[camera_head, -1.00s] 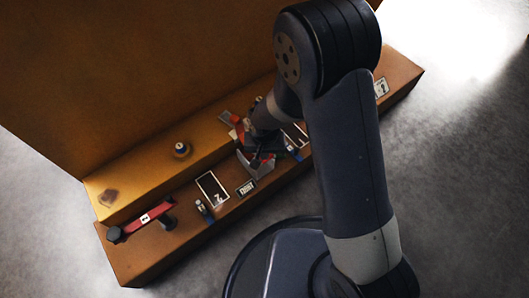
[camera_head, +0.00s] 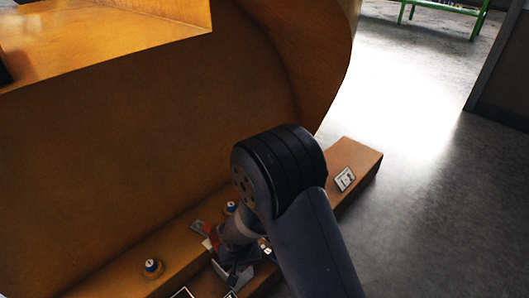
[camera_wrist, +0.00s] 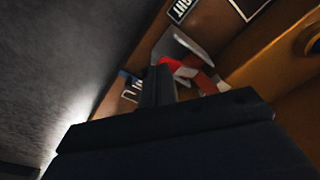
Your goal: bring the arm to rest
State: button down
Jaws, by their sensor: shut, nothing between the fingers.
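My gripper (camera_wrist: 160,82) is shut and empty in the wrist view, with dark narrow fingers above its wide dark body. It is low over the brown ledge (camera_wrist: 140,66), close to a red and grey part (camera_wrist: 185,68); I cannot tell whether they touch. In the head view my arm reaches down to the ledge (camera_head: 350,162), and the gripper end is mostly hidden by the wrist and the clutter around it.
A large orange-brown casting (camera_head: 150,130) rises behind the ledge. A small blue-topped knob (camera_head: 152,266) stands on its step, and another knob (camera_head: 231,208) is near my wrist. A white-marked plate (camera_head: 344,179) lies at the ledge's right end. Grey floor (camera_head: 420,180) is open to the right.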

notch_tip(320, 180, down, 6)
jog(key=b, duration=0.2)
jog(key=w+r+p, duration=0.1)
jog(key=w+p, duration=0.1)
jog(key=w+r+p, duration=0.1)
jog(key=w+p, duration=0.1)
jog(key=shift+a+r, duration=0.35)
jog(key=shift+a, duration=0.05)
jog(key=r+p, duration=0.1)
jog(key=r, duration=0.2)
jog(key=shift+s+p, duration=0.2)
jog(key=shift+p, duration=0.2)
jog(key=shift+s+r, duration=0.15)
jog(key=shift+r, duration=0.45)
jog(key=shift+f, duration=0.1)
